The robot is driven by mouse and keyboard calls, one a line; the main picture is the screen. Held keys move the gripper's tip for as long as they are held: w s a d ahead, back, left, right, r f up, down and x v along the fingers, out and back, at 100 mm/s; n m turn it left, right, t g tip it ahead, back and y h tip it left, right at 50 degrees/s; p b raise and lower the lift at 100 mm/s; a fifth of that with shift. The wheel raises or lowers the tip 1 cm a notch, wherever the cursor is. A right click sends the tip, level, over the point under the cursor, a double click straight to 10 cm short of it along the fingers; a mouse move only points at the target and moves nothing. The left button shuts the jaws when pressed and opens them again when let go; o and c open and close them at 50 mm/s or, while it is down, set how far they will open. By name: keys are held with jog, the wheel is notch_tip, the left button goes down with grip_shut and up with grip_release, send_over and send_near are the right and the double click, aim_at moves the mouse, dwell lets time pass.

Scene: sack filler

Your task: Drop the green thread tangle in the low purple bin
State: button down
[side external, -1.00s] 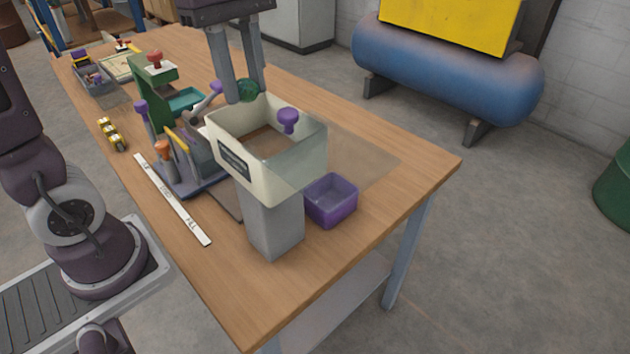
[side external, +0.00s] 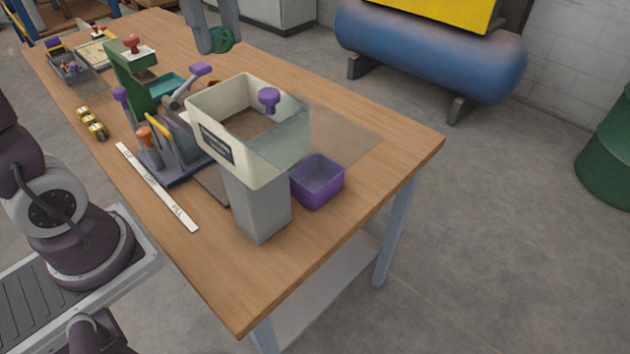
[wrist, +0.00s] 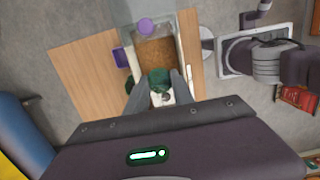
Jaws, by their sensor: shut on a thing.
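The green thread tangle (side external: 221,40) is pinched between the fingertips of my gripper (side external: 214,46), held in the air above and behind the cream hopper. In the wrist view the tangle (wrist: 158,80) sits between the fingers of my gripper (wrist: 158,88), in front of the hopper's near edge. The low purple bin (side external: 317,182) stands on the table to the right of the hopper's grey pedestal. In the wrist view part of the bin (wrist: 121,58) shows left of the hopper. Its inside looks empty in the side view.
The cream hopper (side external: 210,108) with brown fill and a purple knob (side external: 269,98) stands high beside the bin. A clear panel (side external: 345,132) extends right of it. Levers and a green press (side external: 135,72) crowd the left. The table's right front (side external: 300,260) is clear.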

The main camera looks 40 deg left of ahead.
jog(key=w+d, duration=0.5)
jog(key=w, duration=0.9)
notch_tip(320, 180, down, 30)
jog(key=shift+w+r, duration=0.1)
jog(key=shift+d, duration=0.1)
jog(key=c, duration=1)
grip_release()
